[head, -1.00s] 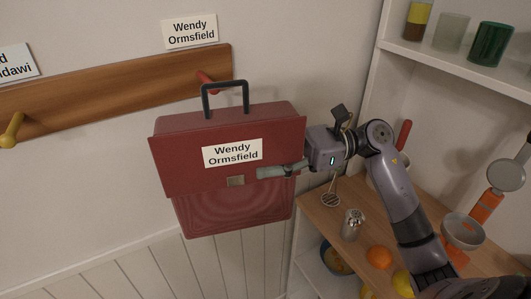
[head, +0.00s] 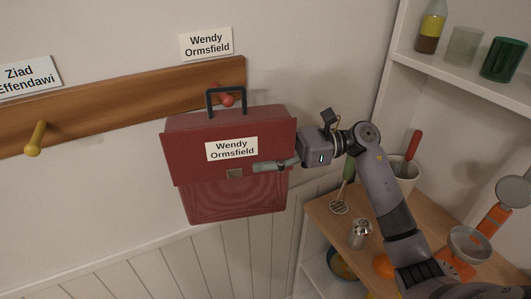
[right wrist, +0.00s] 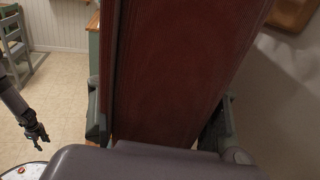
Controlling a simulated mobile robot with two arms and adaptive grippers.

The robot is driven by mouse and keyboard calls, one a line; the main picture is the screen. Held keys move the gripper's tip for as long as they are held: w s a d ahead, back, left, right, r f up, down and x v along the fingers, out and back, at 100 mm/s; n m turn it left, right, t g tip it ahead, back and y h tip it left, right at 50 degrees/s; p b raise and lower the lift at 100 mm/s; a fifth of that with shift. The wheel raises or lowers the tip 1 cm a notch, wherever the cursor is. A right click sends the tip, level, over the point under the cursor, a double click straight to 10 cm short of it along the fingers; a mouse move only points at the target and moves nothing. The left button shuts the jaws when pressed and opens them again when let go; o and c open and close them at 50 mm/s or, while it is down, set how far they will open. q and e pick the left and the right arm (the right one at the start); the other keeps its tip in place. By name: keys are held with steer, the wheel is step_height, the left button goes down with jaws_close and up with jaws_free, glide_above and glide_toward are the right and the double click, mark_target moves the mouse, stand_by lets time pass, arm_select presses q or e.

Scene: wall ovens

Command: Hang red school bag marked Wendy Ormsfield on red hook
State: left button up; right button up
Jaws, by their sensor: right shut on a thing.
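The red school bag (head: 238,200), with a "Wendy Ormsfield" label (head: 231,148) and a black handle loop (head: 208,103), is upright in front of the wall. My right gripper (head: 272,166) is shut on the bag's right side; the bag's side also fills the middle of the right wrist view (right wrist: 175,65). The red hook's (head: 227,100) round end shows inside the handle loop. I cannot tell whether the hook passes through the loop or stays behind it. My left gripper (right wrist: 36,133) shows small at the left of the right wrist view, away from the bag.
The wooden rail (head: 110,98) also bears a yellow hook (head: 35,138) under a "Ziad Effendawi" sign (head: 27,77). A "Wendy Ormsfield" sign (head: 206,44) is above the red hook. To the right are a shelf with glasses (head: 464,46) and a wooden counter (head: 335,218) with utensils.

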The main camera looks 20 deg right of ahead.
steer(key=shift+w+f, duration=0.2)
steer(key=shift+w, duration=0.95)
steer(key=shift+w+f+b, duration=0.3)
steer(key=shift+w+b, duration=0.05)
steer(key=shift+b, duration=1)
